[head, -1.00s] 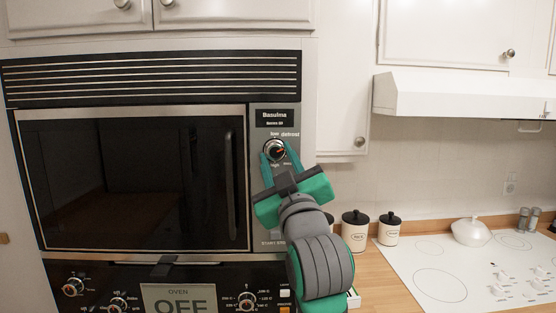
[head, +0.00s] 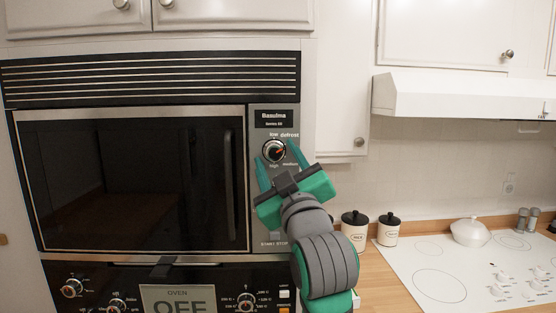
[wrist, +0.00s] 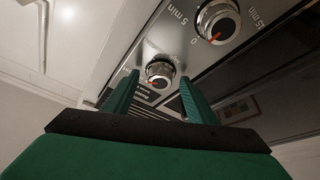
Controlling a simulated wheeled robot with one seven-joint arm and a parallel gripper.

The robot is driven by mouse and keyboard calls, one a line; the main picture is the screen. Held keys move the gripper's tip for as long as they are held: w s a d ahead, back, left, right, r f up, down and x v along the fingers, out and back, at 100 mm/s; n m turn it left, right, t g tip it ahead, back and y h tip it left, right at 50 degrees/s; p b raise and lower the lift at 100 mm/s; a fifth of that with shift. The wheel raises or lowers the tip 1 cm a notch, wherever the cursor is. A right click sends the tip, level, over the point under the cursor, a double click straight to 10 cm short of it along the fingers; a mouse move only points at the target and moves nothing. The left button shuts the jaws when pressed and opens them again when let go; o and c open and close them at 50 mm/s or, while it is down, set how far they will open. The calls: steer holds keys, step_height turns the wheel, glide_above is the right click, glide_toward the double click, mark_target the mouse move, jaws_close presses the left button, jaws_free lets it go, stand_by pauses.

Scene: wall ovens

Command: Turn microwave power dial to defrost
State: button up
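The microwave power dial (head: 273,151) is a round silver-rimmed knob with a red pointer, high on the microwave's right-hand panel. Labels around it read low, defrost, medium and high. The pointer faces roughly right, between defrost and medium. My gripper (head: 279,158) is open and empty, its two green fingers just below and to either side of the dial. In the wrist view, the dial (wrist: 160,72) shows between and beyond the fingertips of my gripper (wrist: 160,83). The fingers look apart from it, though the exact gap is hard to tell.
A timer dial (wrist: 218,22) marked in minutes is near the power dial in the wrist view; my gripper hides it in the head view. The microwave door (head: 135,180) is closed. Oven knobs (head: 72,288) sit below. Canisters (head: 354,230) and a cooktop (head: 440,285) are at right.

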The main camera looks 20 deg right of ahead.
steer(key=v, duration=1.1)
steer(key=shift+w, duration=0.1)
